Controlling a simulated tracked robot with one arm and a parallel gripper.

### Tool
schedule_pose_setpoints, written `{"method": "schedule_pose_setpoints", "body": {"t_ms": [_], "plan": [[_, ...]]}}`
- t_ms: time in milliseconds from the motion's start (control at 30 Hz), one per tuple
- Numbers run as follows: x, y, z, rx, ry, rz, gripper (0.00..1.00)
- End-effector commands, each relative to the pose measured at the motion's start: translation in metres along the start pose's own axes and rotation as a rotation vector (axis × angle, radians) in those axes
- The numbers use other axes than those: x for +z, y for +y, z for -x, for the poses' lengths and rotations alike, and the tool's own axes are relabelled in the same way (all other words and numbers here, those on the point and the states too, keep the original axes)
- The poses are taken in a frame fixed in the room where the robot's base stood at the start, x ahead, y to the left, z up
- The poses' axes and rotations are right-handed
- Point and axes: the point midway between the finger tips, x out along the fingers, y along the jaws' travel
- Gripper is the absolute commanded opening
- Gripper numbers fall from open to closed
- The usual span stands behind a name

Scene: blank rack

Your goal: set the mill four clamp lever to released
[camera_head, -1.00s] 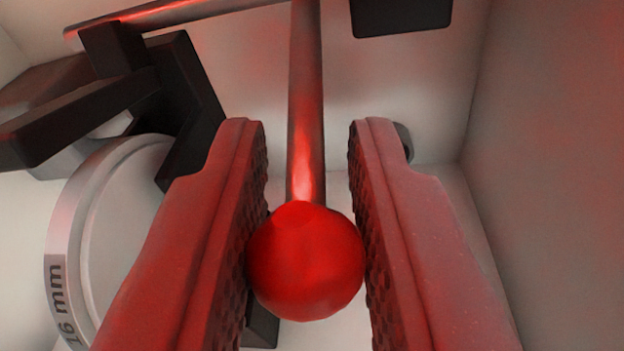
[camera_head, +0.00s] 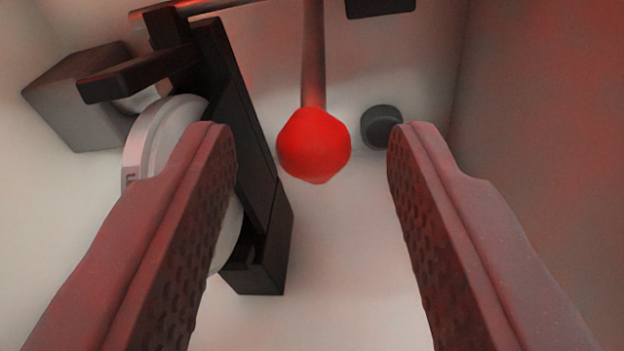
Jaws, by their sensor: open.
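A red ball knob (camera_head: 314,146) sits on the end of a metal lever rod (camera_head: 314,60), which hangs down from a horizontal bar at the top. It looks like the clamp lever; no label for mill four or for its positions shows. My gripper (camera_head: 310,150) is open, with one finger on each side of the knob and a clear gap to both. The knob shows between and beyond the fingertips, touching neither. A pale round disc (camera_head: 160,140) is held in a black clamp frame (camera_head: 240,130) on the left, partly hidden by my left finger.
A dark grey block (camera_head: 80,100) stands at the far left. A small dark round knob (camera_head: 382,127) is just behind my right fingertip. A black box (camera_head: 380,8) is at the top edge. A wall (camera_head: 550,110) closes the right side.

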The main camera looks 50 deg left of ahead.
Motion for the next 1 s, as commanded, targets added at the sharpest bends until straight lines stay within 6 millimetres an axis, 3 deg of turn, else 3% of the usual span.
{"method": "schedule_pose_setpoints", "body": {"t_ms": [500,700,1000], "plan": [[0.002,0.002,0.079,0.004,-0.003,-0.001,0.4],[0.003,0.001,0.092,0.002,-0.004,-0.001,0.4],[0.002,0.001,0.094,0.001,-0.003,-0.001,0.4]]}}
